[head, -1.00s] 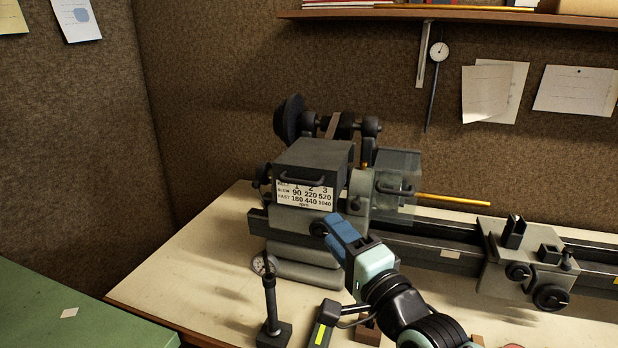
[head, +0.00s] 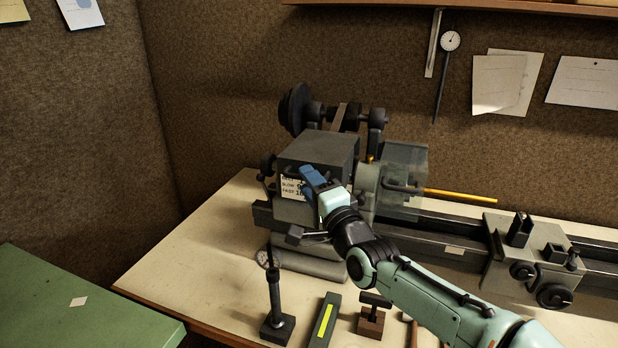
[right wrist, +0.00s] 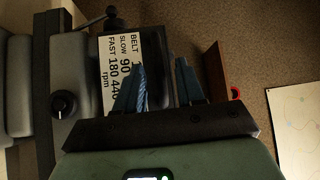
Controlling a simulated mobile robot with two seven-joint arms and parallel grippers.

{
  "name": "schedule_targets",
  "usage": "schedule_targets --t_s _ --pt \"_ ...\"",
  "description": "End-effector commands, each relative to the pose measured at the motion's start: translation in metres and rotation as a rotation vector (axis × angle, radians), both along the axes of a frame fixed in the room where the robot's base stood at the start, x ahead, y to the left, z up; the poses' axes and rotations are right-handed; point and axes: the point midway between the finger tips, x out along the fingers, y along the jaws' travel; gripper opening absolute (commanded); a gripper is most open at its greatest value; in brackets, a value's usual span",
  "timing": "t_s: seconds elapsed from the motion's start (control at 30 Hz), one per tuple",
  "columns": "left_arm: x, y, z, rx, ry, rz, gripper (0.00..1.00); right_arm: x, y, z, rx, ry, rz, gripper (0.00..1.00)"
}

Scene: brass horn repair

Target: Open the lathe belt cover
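The lathe belt cover (head: 318,148) is a dark grey box on the headstock at the left end of the lathe, and it looks closed. A white speed chart (head: 291,188) is on its front; the chart also shows in the right wrist view (right wrist: 120,75). My right gripper (head: 308,176) is at the cover's front, over the chart's right part. My left gripper is out of view.
A clear guard (head: 408,160) with a handle stands right of the cover. Pulleys (head: 300,108) rise behind it. A dial indicator stand (head: 274,300) and a dark block with a yellow stripe (head: 325,322) stand on the bench in front. The bench's left end is clear.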

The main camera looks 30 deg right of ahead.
Motion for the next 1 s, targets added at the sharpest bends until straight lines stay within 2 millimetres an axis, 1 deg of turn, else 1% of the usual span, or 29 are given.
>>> schedule_targets --t_s 0.1,0.4,0.43,0.47,0.5,0.53,0.83,1.0 --pt "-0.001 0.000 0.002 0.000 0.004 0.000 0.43 0.008 -0.001 0.001 0.000 0.001 0.000 0.38" --pt "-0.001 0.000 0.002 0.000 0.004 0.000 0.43 0.010 -0.001 0.001 0.000 0.000 -0.001 0.38" --pt "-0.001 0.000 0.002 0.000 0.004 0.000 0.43 0.010 -0.001 0.001 0.000 0.000 -0.001 0.32" --pt "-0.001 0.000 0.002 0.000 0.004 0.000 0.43 0.010 -0.001 0.001 0.000 0.000 -0.001 0.22" --pt "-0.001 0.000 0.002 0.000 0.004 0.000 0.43 0.010 -0.001 0.001 0.000 0.000 -0.001 0.09" --pt "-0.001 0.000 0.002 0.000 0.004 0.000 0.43 0.010 -0.001 0.001 0.000 0.000 -0.001 0.00" --pt "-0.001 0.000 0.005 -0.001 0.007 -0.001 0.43 0.010 -0.001 0.005 0.007 0.004 -0.001 0.00" --pt "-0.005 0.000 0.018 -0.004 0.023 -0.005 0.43 0.009 0.000 0.019 0.041 0.029 0.000 0.00"
